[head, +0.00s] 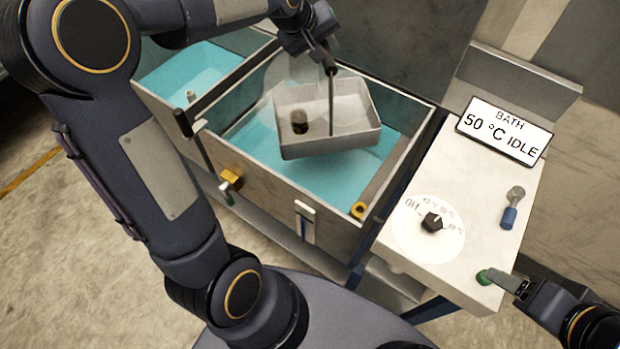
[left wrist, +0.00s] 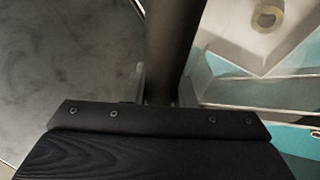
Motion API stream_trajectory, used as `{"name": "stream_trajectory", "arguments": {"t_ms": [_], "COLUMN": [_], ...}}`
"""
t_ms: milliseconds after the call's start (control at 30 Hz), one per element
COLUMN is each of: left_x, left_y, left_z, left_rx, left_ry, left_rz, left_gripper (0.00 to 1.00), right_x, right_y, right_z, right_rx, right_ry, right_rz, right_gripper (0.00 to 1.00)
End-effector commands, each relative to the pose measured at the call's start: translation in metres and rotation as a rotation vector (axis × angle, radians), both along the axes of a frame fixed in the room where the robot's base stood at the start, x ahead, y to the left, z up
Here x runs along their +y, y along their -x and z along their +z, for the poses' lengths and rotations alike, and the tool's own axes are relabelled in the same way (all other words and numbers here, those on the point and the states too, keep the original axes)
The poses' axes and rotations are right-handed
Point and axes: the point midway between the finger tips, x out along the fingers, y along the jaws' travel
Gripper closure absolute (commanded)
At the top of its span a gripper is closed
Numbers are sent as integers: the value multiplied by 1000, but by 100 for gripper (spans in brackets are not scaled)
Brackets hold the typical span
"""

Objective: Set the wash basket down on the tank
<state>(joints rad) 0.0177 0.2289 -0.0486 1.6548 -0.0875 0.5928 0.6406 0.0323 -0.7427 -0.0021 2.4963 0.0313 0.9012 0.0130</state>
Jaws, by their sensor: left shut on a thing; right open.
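The wash basket (head: 330,147) is a pale metal tray with a dark cylindrical part in it. It hangs tilted over the blue liquid of the tank (head: 275,191); whether it touches the tank is not clear. My left gripper (head: 329,62) is above it, shut on the basket's dark upright handle. In the left wrist view the handle (left wrist: 174,50) runs up from the gripper (left wrist: 160,105), with part of the basket (left wrist: 255,35) to the right.
The control panel (head: 470,195) has a dial (head: 432,221), a blue-tipped lever (head: 511,208) and a display (head: 505,132) reading "BATH 50 °C IDLE". A second liquid-filled compartment (head: 185,75) lies left of the tank. Yellow fittings sit on the tank's front.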

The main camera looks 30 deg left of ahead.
Motion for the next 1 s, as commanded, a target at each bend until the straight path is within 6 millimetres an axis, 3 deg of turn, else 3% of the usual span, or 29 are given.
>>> {"name": "stream_trajectory", "arguments": {"t_ms": [33,267,600,800,1000], "left_x": [0,0,0,0,0], "left_y": [-1,-1,0,0,0], "left_z": [-12,-53,-147,-175,-183], "left_rx": [-6,-6,-6,-6,-5], "left_ry": [0,0,0,0,-1], "left_rz": [0,0,0,0,0], "left_gripper": [100,100,100,100,100], "right_x": [0,0,0,0,0], "right_y": [0,0,0,0,0], "right_z": [-14,-55,-149,-177,-185], "right_rx": [0,0,0,0,0], "right_ry": [0,0,0,0,0], "right_rz": [0,0,0,0,0], "right_gripper": [37,37,37,37,37]}}
